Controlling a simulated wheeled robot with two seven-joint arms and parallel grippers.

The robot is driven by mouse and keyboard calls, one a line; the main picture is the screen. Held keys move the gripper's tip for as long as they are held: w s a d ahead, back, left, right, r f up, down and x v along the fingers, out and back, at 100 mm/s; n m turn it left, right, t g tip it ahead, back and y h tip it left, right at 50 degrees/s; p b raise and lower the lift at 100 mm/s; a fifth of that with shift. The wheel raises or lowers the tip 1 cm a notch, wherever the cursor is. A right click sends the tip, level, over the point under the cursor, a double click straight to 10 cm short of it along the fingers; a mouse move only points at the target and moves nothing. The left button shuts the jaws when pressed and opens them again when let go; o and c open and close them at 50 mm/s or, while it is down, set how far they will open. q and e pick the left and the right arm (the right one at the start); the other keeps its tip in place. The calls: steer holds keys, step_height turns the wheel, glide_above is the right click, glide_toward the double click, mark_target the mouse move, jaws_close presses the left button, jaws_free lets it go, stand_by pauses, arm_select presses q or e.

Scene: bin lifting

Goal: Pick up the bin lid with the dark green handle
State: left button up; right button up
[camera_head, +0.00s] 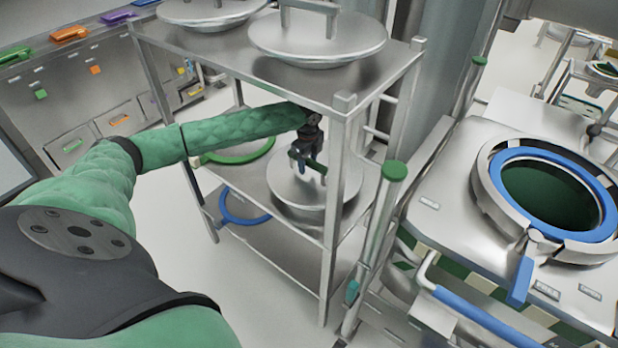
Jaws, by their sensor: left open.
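A round grey metal lid (285,192) lies on the middle shelf of a steel rack. My left gripper (308,170) is over the middle of this lid, with its fingers pointing down and apart. A dark greenish piece shows at the fingers; I cannot tell it clearly from the gripper, so the lid's handle is mostly hidden. Whether the fingers touch the handle cannot be told. My left arm reaches in between the rack's shelves. My right gripper is out of view.
The steel rack (345,88) has posts close around my arm. Two grey lids, one of them here (340,45), lie on its top. A green ring (240,155) and a blue ring (238,212) show lower. A machine with a blue-rimmed opening (512,160) stands right.

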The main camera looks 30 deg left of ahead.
arm_select(q)
steer(key=shift+f+p, duration=0.25)
steer(key=shift+p, duration=0.05)
stand_by(0.5)
jaws_close()
stand_by(1.3)
steer(key=shift+w+r, duration=0.1)
